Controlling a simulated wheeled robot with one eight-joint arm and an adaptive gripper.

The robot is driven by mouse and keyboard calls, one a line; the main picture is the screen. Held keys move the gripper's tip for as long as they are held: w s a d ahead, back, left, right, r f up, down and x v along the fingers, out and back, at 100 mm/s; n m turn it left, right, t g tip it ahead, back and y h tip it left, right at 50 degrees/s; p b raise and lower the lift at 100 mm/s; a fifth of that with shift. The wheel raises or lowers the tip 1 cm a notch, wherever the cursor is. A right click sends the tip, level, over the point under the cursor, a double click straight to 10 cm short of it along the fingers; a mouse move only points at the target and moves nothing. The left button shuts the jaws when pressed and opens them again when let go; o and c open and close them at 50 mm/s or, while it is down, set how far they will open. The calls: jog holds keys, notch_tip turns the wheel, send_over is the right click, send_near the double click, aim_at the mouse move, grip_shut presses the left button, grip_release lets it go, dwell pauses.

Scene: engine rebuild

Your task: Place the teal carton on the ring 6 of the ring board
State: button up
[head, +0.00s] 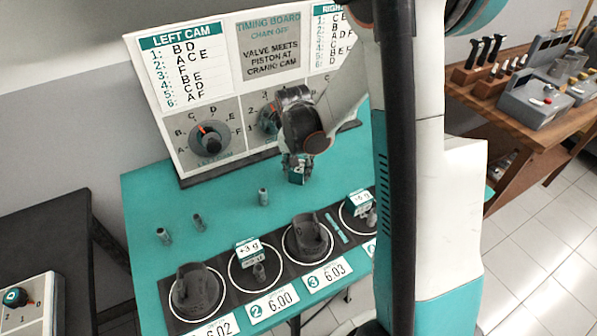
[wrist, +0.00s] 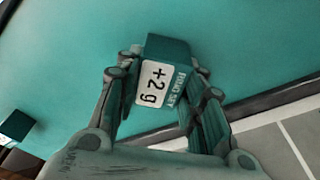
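The teal carton (wrist: 165,80), with a white "+2 g" label, sits between the fingers of my gripper (wrist: 163,100) in the wrist view. The fingers press along both its sides. In the head view the carton (head: 297,176) hangs at the tips of my downward-pointing gripper (head: 297,160), over the back of the teal bench; its exact height is unclear. The ring board (head: 222,262) is a dark strip with white rings along the front of the bench. Rings tagged 2 and 3 show. My arm hides the board's right part, and ring 6 is not visible.
Dark pistons stand in the left ring (head: 197,290) and ring 3 (head: 307,238). Cartons marked "+3 g" (head: 247,252) and "+0 g" (head: 360,200) stand on other rings. Several small pins stand behind the board. The timing board (head: 215,90) rises at the back.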

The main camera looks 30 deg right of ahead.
jog(key=shift+c, duration=0.4)
notch_tip(320, 180, up, 20)
jog(key=p, duration=0.6)
